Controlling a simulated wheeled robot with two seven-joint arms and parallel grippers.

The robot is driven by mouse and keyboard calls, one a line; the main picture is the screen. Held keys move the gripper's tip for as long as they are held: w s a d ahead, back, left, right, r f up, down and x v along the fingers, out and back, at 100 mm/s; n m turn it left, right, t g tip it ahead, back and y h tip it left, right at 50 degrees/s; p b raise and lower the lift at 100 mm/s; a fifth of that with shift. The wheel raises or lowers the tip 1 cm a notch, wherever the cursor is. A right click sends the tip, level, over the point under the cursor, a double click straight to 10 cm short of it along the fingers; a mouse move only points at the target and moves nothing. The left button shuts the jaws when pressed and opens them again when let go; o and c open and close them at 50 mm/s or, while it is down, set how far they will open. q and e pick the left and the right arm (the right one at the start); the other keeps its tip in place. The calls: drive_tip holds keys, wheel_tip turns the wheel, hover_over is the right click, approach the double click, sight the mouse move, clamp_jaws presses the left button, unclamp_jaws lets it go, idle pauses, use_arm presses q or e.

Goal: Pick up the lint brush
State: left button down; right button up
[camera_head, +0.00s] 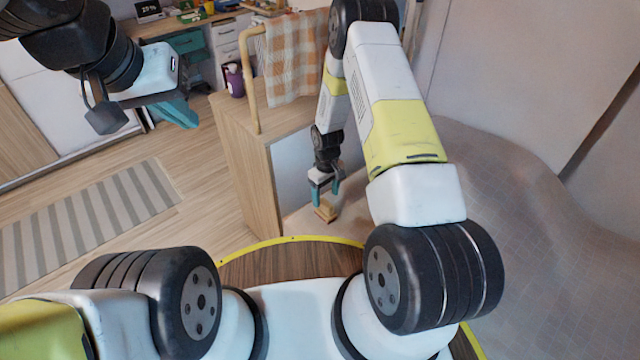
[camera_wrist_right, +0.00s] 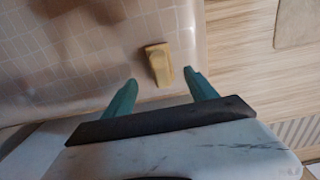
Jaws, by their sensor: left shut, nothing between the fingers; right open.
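The lint brush (camera_head: 325,213), a small tan and yellowish block-like piece, lies on the edge of the bed (camera_head: 500,190) with its checked cover. In the right wrist view the lint brush (camera_wrist_right: 160,66) lies just beyond and between my fingertips, with a darker brown edge at its far end. My left gripper (camera_head: 180,112) is shut and empty, raised at the upper left, far from the brush.
A wooden cabinet (camera_head: 240,165) with a rail and a checked orange cloth (camera_head: 297,60) stands left of my right arm. A purple bottle (camera_head: 235,80) is behind it. A striped rug (camera_head: 90,215) lies on the open floor at left. A desk with drawers (camera_head: 187,42) is at the back.

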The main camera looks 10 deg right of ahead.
sight(326, 202)
drive_tip(key=f, duration=0.7)
drive_tip(key=shift+s+f, duration=0.2)
drive_tip(key=shift+f, duration=0.1)
clamp_jaws()
drive_tip(key=shift+r, duration=0.1)
drive_tip(key=shift+r, duration=0.6)
wheel_tip(326, 202, up, 2)
drive_tip(key=shift+r, duration=0.25)
drive_tip(key=s+a+r, duration=0.1)
drive_tip(key=s+a, duration=0.2)
drive_tip(key=s, duration=1.2)
drive_tip(key=shift+s, duration=0.4)
drive_tip(key=shift+a, duration=0.1)
